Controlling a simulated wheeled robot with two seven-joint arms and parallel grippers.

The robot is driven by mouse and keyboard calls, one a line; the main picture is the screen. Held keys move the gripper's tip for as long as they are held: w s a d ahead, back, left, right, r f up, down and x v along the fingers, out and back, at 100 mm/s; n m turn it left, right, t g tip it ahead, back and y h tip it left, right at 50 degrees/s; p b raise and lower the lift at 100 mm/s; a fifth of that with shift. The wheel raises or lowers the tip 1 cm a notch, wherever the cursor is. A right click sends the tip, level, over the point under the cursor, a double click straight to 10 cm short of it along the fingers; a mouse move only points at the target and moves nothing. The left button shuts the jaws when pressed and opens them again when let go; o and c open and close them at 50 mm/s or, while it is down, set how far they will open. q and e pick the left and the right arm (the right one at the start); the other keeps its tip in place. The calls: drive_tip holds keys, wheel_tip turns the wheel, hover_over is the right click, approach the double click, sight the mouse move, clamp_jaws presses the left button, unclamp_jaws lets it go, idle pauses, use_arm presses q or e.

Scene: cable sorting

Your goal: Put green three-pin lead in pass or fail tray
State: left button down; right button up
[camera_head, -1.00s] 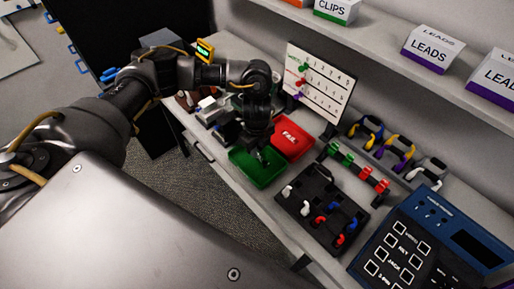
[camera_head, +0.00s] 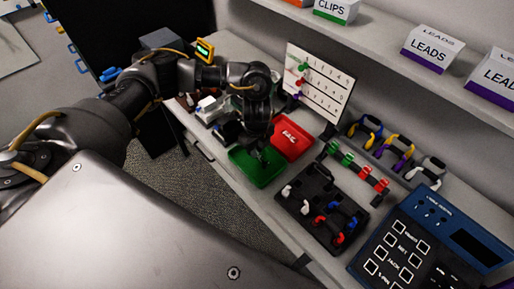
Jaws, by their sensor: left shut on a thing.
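The green tray (camera_head: 257,174) lies on the bench near its front edge. The red tray (camera_head: 297,146), marked with a word that looks like FAIL, sits just behind and right of it. My left gripper (camera_head: 260,152) points down over the green tray, at its back part. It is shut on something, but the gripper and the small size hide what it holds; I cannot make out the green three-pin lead. My right gripper is not in view.
A black holder (camera_head: 322,207) with white, red and blue connectors stands right of the trays. Behind it are green and red clips (camera_head: 347,160) and a rack of leads (camera_head: 397,147). A blue test panel (camera_head: 430,245) fills the right front. A whiteboard (camera_head: 318,82) stands behind.

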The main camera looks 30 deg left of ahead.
use_arm(q)
drive_tip(key=shift+f, duration=0.55)
idle(1.0)
drive_tip(key=c, duration=0.7)
unclamp_jaws()
wheel_tip(320, 180, up, 6)
drive_tip(key=p, duration=0.6)
drive_tip(key=shift+f, duration=0.15)
drive_tip(key=shift+r+p, duration=0.8)
drive_tip(key=shift+r, duration=0.4)
drive_tip(key=shift+f, duration=0.1)
